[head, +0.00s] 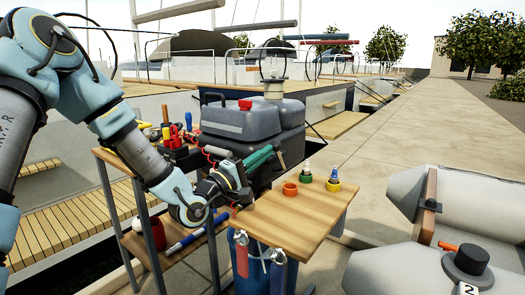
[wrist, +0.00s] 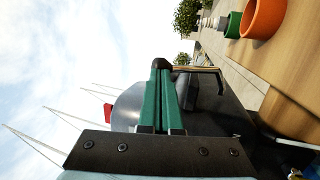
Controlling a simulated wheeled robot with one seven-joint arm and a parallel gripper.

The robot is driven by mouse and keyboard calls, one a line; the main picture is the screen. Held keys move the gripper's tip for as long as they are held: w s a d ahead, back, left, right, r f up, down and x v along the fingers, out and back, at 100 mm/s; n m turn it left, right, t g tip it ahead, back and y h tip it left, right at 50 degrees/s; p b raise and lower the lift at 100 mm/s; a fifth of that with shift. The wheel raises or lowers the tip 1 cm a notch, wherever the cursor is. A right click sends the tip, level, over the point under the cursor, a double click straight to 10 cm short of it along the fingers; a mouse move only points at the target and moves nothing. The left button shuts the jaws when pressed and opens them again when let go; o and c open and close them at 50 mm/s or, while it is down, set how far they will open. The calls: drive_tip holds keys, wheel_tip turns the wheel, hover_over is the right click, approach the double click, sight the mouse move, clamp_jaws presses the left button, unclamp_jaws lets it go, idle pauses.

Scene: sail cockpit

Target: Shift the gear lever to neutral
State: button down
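A large grey motor-like body (head: 250,120) with a red cap stands behind the small wooden table. It also shows in the wrist view (wrist: 215,112), beyond my fingers. I cannot pick out the gear lever with certainty in either view. My gripper (head: 270,155) reaches across the front of the grey body, close to its lower part. In the wrist view its two green fingers (wrist: 160,72) lie side by side with almost no gap. A small black piece shows at their tips; I cannot tell whether it is part of the fingers or something they touch.
The table top (head: 290,222) holds an orange ring (head: 290,189) and a bottle in a yellow base (head: 333,184). Tools stand in a red holder (head: 173,150) at left. A grey inflatable boat (head: 475,205) lies at right. The paved quay (head: 400,145) beyond is clear.

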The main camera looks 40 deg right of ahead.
sight(274, 142)
drive_tip(key=d+r+y+p, duration=0.2)
drive_tip(key=p, duration=0.3)
drive_tip(key=w+d+r+y+p, duration=0.1)
drive_tip(key=y+p, duration=0.1)
drive_tip(key=p, duration=0.3)
drive_tip(key=shift+d+r+n, duration=0.4)
drive_tip(key=shift+w+d+y+p, duration=0.15)
drive_tip(key=shift+d+y+p, duration=0.25)
drive_tip(key=shift+d, duration=0.05)
drive_tip(key=shift+w+d+r, duration=0.1)
drive_tip(key=shift+d, duration=0.4)
drive_tip(key=shift+d+r, duration=0.1)
